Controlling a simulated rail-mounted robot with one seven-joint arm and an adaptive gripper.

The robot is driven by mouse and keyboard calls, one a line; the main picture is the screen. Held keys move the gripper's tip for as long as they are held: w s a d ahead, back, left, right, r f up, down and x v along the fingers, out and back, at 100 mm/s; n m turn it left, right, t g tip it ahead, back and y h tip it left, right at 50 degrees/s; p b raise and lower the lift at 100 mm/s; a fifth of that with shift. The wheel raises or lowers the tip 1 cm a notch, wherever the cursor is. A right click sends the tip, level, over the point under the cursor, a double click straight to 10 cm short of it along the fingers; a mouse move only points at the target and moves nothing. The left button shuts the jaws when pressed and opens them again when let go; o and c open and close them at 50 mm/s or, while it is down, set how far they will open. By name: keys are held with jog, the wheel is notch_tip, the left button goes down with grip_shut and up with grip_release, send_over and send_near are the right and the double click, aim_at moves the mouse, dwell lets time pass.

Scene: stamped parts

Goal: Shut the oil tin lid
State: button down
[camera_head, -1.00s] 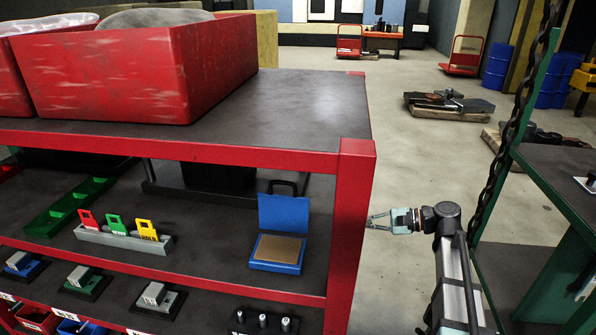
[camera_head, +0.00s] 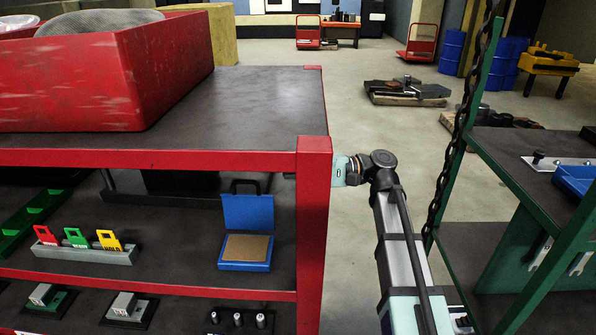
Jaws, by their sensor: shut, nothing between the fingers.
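The oil tin (camera_head: 245,265), a blue box with a tan inside, sits on the middle shelf near the red corner post. Its blue lid (camera_head: 248,212) stands raised at the back, open. My gripper (camera_head: 290,176) reaches in from the right behind the post. Its teal body shows right of the post and a small bit of the fingers shows at its left edge; the post hides the rest. The gripper is shut and empty, to the right of the lid and apart from it in the picture.
The red corner post (camera_head: 312,230) stands between my camera and the gripper. A dark handle-like bar (camera_head: 246,184) shows behind the lid. A grey rack (camera_head: 85,254) with red, green and yellow pieces stands left of the tin. A green shelf frame (camera_head: 480,120) stands at right.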

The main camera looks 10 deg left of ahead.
aim_at(248, 207)
jog(key=shift+s+a+r+p, duration=0.3)
jog(key=shift+s+a+p, duration=0.1)
jog(key=shift+s+a, duration=0.6)
jog(key=shift+s+a+r+p, duration=0.25)
jog(key=shift+s+a+p, duration=0.15)
jog(key=shift+s+a, duration=0.65)
jog(key=shift+s+a+r+p, duration=0.3)
jog(key=shift+s+a+p, duration=0.1)
jog(key=shift+s+a, duration=0.6)
